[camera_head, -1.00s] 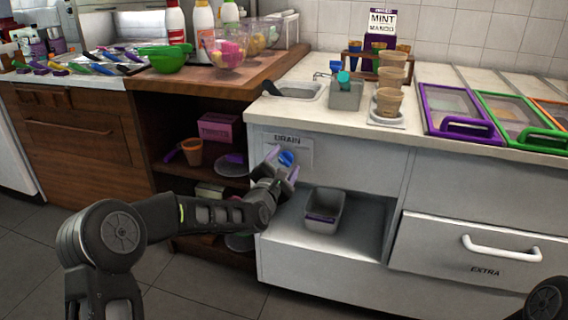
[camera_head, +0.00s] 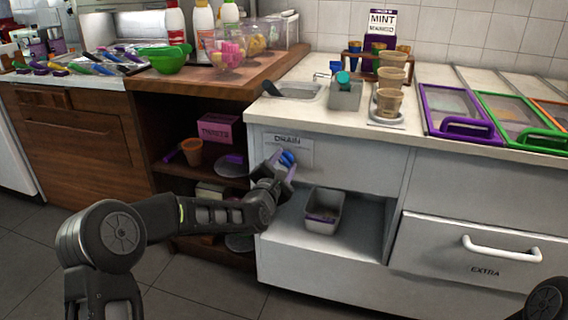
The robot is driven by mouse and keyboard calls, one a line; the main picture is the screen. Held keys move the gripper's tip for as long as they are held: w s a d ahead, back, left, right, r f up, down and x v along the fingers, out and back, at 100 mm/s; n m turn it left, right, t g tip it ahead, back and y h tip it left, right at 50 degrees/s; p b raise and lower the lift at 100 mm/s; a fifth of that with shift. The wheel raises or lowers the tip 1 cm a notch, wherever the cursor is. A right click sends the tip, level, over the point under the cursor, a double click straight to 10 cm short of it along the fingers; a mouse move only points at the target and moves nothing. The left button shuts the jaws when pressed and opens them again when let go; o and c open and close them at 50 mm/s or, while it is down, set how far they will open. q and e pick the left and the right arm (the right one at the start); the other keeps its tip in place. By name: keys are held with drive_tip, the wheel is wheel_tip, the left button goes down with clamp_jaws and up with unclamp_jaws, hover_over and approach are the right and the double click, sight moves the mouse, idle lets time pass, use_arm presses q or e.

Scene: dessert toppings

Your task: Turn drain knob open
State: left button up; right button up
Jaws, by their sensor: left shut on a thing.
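The fingers partly hide the knob. The knob looks tilted. My right gripper is not in view; only a dark part of my right arm shows at the lower right corner.
A grey bin (camera_head: 325,212) stands on the open shelf below the knob. The sink (camera_head: 297,91) is set in the counter above. A wooden shelf unit (camera_head: 150,150) stands to the left. The EXTRA drawer (camera_head: 470,262) is at the right.

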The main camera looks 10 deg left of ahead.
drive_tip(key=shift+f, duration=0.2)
use_arm(q)
drive_tip(key=m+b, duration=0.2)
drive_tip(key=shift+f+m+b, duration=0.2)
drive_tip(key=shift+m+b, duration=0.2)
drive_tip(key=m+b, duration=0.2)
drive_tip(key=shift+d+f+m, duration=0.1)
drive_tip(key=shift+m, duration=0.2)
drive_tip(key=m+b, duration=0.1)
drive_tip(key=m, duration=0.1)
drive_tip(key=shift+m, duration=0.3)
drive_tip(key=m+b, duration=0.1)
drive_tip(key=m, duration=0.1)
drive_tip(key=shift+m+b, duration=0.35)
drive_tip(key=shift+m, duration=0.05)
drive_tip(key=m+b, duration=0.1)
drive_tip(key=m, duration=0.1)
drive_tip(key=shift+m, duration=0.3)
drive_tip(key=m, duration=0.4)
drive_tip(key=shift+f+b, duration=0.1)
drive_tip(key=shift+b, duration=0.2)
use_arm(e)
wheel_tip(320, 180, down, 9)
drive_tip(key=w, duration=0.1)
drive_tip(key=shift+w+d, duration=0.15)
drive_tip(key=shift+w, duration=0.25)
use_arm(q)
drive_tip(key=shift+m, duration=0.4)
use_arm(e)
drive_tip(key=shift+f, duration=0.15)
